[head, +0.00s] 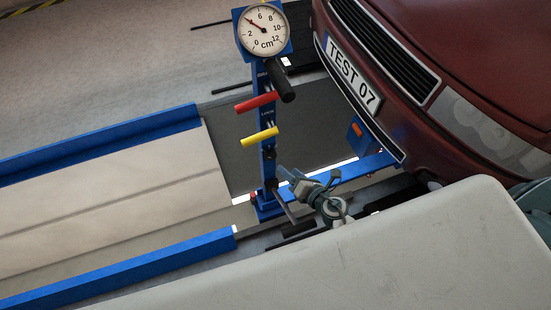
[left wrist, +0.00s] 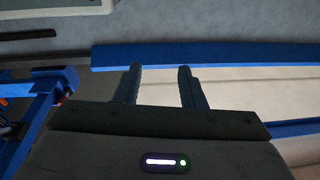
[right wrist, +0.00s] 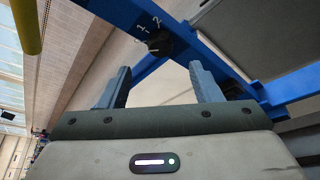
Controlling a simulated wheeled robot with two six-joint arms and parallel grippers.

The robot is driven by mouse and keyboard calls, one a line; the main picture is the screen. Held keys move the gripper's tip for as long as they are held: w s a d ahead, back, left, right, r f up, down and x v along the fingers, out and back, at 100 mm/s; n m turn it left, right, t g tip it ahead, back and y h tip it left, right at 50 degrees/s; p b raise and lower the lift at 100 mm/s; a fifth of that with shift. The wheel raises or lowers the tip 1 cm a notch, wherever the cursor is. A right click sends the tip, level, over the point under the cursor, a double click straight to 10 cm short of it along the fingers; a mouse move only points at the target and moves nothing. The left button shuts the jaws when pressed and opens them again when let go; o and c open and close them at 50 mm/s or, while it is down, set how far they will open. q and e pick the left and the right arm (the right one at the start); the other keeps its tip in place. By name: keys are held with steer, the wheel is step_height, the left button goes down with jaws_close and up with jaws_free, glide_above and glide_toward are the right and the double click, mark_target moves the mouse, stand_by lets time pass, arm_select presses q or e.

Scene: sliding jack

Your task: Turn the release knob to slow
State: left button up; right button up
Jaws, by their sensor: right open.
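In the right wrist view, the dark round release knob (right wrist: 158,42) sits on the blue post, with white marks including 1 and 2 beside it. The knob's pointer is too small to read. In the head view, my right gripper (head: 277,181) is at the lower part of the post. The right wrist view shows its fingers (right wrist: 157,75) open and empty, spread with the knob ahead of the gap between them, apart from it. My left gripper (left wrist: 158,68) is open and empty, facing a blue rail; it is not visible in the head view.
The blue post carries a dial gauge (head: 263,27), a black handle (head: 282,84), a red handle (head: 257,103) and a yellow handle (head: 259,137). A dark red car (head: 480,50) stands close at the right. Blue rails (head: 100,145) border the lane at the left.

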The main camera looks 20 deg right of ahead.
mark_target(273, 157)
steer(key=x, duration=0.7)
steer(key=shift+w+a+f+b, duration=0.1)
steer(key=shift+w+b, duration=0.2)
steer(key=shift+b, duration=0.1)
arm_select(q)
steer(key=shift+w+r, duration=0.35)
steer(key=shift+r, duration=0.3)
steer(key=shift+w+r, duration=0.3)
steer(key=shift+r, duration=0.35)
arm_select(e)
steer(key=shift+w+a+f, duration=0.15)
steer(key=shift+w+a, duration=0.05)
steer(key=shift+w, duration=0.4)
steer(key=c, duration=0.9)
arm_select(q)
steer(key=shift+s, duration=0.15)
arm_select(e)
steer(key=shift+c, duration=0.4)
arm_select(q)
steer(key=shift+f, duration=0.15)
